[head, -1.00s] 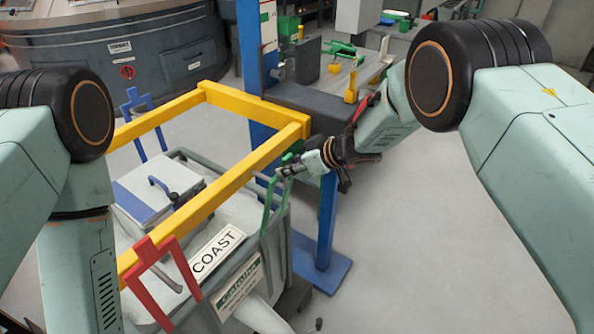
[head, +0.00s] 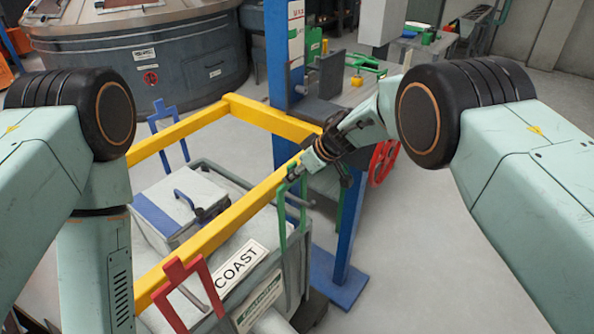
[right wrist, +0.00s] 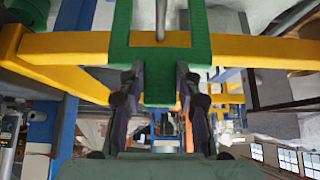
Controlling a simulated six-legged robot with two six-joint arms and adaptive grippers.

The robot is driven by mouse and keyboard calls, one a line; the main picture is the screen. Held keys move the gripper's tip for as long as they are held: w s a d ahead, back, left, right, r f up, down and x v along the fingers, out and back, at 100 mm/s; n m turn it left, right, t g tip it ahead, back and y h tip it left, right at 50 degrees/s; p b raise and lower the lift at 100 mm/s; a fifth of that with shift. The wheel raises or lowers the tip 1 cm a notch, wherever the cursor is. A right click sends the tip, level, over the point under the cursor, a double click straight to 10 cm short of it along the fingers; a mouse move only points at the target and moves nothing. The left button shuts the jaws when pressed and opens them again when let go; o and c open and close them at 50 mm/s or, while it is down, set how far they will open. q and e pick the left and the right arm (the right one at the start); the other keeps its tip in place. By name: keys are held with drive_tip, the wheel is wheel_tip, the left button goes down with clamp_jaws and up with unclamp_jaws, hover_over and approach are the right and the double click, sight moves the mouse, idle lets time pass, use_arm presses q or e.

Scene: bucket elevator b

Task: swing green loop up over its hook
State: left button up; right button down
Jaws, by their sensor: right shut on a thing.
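The green loop (head: 282,220) is upright beside the yellow frame's (head: 235,208) near right corner, above the grey tub. My right gripper (head: 295,174) is shut on the tab at its top. In the right wrist view the green loop (right wrist: 160,50) has its tab between my two fingers (right wrist: 160,92), with the yellow beam behind it. A grey rod, the hook (right wrist: 160,18), shows between the loop's two sides. In the head view the hook (head: 299,202) shows near the loop; whether they touch, I cannot tell. My left gripper is out of view.
A red loop (head: 178,272) is at the frame's near left, and a blue loop (head: 167,120) at its far left. A blue post (head: 350,225) stands just right of the green loop. A red wheel (head: 383,163) is behind my right wrist. Floor at right is clear.

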drive_tip(key=shift+w+a+r, duration=0.25)
drive_tip(key=shift+w+r, duration=0.05)
drive_tip(key=shift+r, duration=0.2)
drive_tip(key=c, duration=1.3)
unclamp_jaws()
drive_tip(key=shift+f, duration=0.1)
drive_tip(key=o, duration=0.4)
drive_tip(key=shift+a+f, duration=0.25)
drive_tip(key=shift+s+d, duration=0.15)
drive_tip(key=shift+d, duration=0.2)
drive_tip(key=shift+d+r, duration=0.15)
drive_tip(key=shift+r, duration=0.05)
drive_tip(key=v, duration=1.1)
drive_tip(key=shift+s+r, duration=0.1)
drive_tip(key=shift+r, duration=0.05)
